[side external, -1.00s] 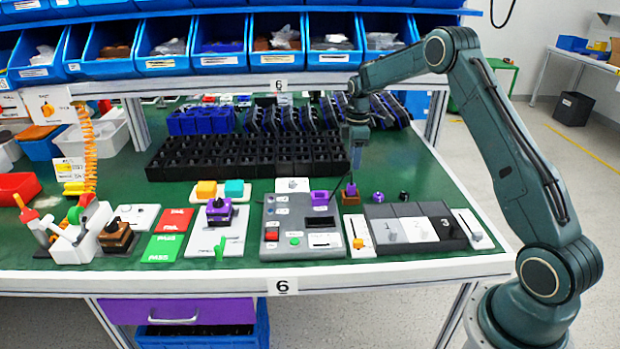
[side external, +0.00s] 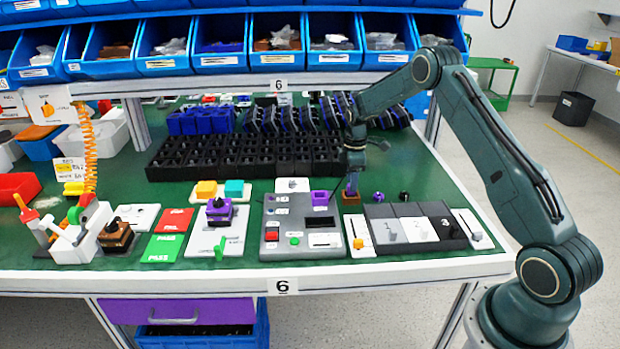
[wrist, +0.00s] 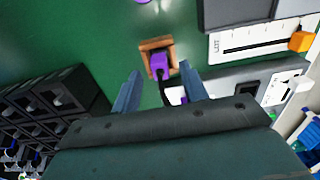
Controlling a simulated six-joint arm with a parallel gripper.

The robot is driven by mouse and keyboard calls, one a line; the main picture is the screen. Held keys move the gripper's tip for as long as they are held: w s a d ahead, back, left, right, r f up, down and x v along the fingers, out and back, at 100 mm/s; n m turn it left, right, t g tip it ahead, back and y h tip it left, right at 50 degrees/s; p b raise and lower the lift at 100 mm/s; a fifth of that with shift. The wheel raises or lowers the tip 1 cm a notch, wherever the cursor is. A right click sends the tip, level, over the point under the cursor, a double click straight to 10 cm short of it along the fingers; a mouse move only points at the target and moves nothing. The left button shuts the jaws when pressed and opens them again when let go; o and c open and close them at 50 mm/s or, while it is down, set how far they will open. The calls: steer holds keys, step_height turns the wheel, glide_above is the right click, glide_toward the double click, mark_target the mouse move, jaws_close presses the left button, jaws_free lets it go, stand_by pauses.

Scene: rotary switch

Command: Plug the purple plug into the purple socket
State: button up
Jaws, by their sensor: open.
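In the side external view the holder (side external: 350,200) stands right of the grey panel, and my gripper mostly covers the plug. My gripper (side external: 352,178) is above the plug, pointing down. In the wrist view its open fingers (wrist: 160,72) lie to either side of the plug, and I cannot tell whether they touch it. The purple socket (side external: 320,198) is at the upper right of the grey panel; part of it shows in the wrist view (wrist: 178,96).
The grey panel (side external: 285,250) carries buttons and a slot. A white slider block (side external: 359,242) and a numbered three-part block (side external: 408,209) stand in front of the holder. Black bins (side external: 220,165) fill the table behind. Purple and black knobs (side external: 379,196) are to the right.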

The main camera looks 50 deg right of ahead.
steer(key=shift+f, duration=1.05)
steer(key=shift+c, duration=0.2)
jaws_close()
